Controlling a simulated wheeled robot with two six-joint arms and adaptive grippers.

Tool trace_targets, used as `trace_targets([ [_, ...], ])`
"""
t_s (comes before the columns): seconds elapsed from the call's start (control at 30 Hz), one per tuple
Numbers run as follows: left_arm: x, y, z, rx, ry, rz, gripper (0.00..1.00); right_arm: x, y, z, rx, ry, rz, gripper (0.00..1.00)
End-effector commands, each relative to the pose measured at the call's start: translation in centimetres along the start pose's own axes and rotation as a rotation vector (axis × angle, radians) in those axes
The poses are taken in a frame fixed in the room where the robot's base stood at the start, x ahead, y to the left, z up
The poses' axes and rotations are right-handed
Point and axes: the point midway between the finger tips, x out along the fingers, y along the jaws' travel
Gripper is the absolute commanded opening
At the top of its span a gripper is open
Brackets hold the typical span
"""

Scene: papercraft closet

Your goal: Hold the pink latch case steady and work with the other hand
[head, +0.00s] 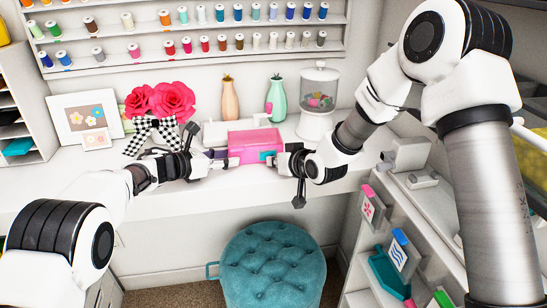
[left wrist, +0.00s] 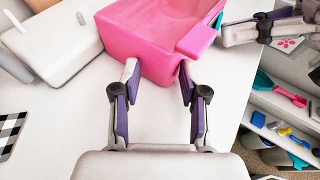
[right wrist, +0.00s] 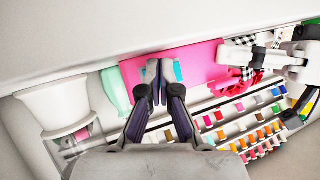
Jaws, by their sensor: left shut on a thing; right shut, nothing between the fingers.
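The pink latch case (head: 254,142) stands on the white counter, with a teal piece (head: 266,155) on its front right. My left gripper (head: 232,160) is at the case's left end. In the left wrist view its fingers (left wrist: 158,72) are at the near end of the case (left wrist: 150,62), apart with the case's end between their tips; the exact contact is partly hidden. A pink tab (left wrist: 197,40) juts from the case's side. My right gripper (head: 277,158) is shut and empty at the case's right front. In the right wrist view its closed fingertips (right wrist: 159,68) cover part of the case and the teal piece.
A white box-shaped object (left wrist: 48,45) lies beside the case. Vases (head: 230,100) (head: 277,100) and a glass jar (head: 319,95) stand behind. Pink flowers (head: 160,100) are at left. A teal stool (head: 270,262) is below the counter; a shelf (head: 400,215) is at right.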

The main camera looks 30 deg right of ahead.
Motion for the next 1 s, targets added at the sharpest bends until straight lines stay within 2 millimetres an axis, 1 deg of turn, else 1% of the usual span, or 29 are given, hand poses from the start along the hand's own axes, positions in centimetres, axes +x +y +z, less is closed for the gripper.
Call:
trace_targets([
  [0.03,-0.1,0.3,-0.1,-0.003,0.0,0.01,0.1,-0.1,-0.1,0.1,0.0,0.0,0.0,0.0],
  [0.33,-0.1,0.3,-0.1,-0.003,0.0,0.01,0.1,-1.2,-0.9,0.9,-0.001,-0.001,-0.001,0.0],
  [0.7,-0.1,0.3,0.0,-0.003,0.0,0.01,0.1,-1.4,-1.1,1.0,-0.001,0.0,0.0,0.0],
  [1.0,-0.1,0.3,0.0,-0.003,0.0,0.01,0.1,-3.4,-2.5,2.5,-0.001,-0.002,-0.001,0.0],
])
